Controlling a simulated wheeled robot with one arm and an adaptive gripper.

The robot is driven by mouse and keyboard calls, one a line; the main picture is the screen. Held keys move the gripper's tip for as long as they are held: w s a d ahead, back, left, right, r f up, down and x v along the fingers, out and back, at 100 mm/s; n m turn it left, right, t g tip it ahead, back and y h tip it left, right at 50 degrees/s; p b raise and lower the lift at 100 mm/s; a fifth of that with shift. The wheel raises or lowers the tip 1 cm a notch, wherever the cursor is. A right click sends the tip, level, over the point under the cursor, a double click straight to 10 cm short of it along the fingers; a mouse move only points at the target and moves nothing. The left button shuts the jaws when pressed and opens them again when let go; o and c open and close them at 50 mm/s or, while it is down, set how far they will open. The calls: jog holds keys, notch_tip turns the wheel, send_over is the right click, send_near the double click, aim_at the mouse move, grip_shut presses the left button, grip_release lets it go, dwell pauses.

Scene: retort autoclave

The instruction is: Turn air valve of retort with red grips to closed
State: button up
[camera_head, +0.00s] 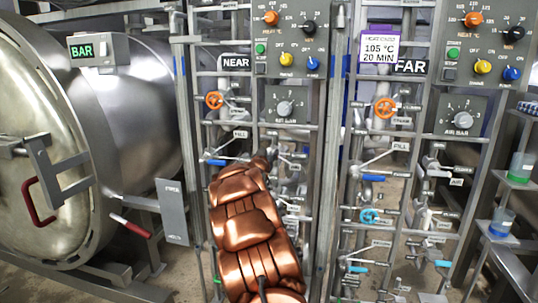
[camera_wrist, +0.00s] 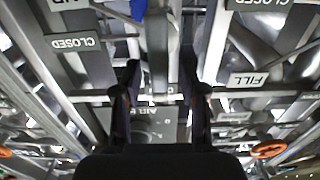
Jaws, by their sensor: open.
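The retort (camera_head: 60,130) with red grips (camera_head: 38,203) stands at the left of the head view, its round door shut. My gripper (camera_wrist: 165,90) is open in the wrist view, with its two dark fingers apart. A grey metal bar (camera_wrist: 158,45) shows between and beyond the fingers; I cannot tell whether it belongs to the air valve. Upside-down CLOSED labels (camera_wrist: 75,43) and a FILL label (camera_wrist: 248,79) lie around it. In the head view my copper arm reaches to the NEAR panel and hides my gripper and that panel's air valve. An AIR label (camera_head: 457,182) shows on the FAR panel.
The NEAR label (camera_head: 235,62) and FAR label (camera_head: 411,67) mark two pipe racks. The NEAR rack has an orange handwheel (camera_head: 214,100) and a blue fill handle (camera_head: 213,162). A grey dial (camera_wrist: 150,130) lies behind the fingers. A shelf with beakers (camera_head: 502,221) stands right.

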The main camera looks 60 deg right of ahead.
jog(key=shift+c, duration=0.4)
grip_shut()
dwell(0.4)
jog(key=m+b, duration=0.1)
jog(key=m, duration=0.2)
jog(key=m+b, duration=0.1)
jog(key=m, duration=0.1)
jog(key=shift+s+d+f+b, duration=0.15)
jog(key=shift+s+f+b, duration=0.15)
jog(key=shift+s, duration=0.05)
jog(key=shift+s+d+f+m+b, duration=0.1)
jog(key=shift+s+f+m+b, duration=0.15)
jog(key=shift+m+b, duration=1.4)
jog(key=shift+s+d+f+m+b, duration=0.25)
jog(key=shift+m+b, duration=0.45)
jog(key=shift+m, duration=1.9)
jog(key=shift+s+a+f+m+b, duration=0.1)
jog(key=shift+f+m+b, duration=0.2)
jog(key=shift+m+b, duration=1.35)
jog(key=shift+m+p, duration=0.45)
jog(key=shift+m, duration=0.25)
jog(key=shift+o, duration=0.4)
grip_release()
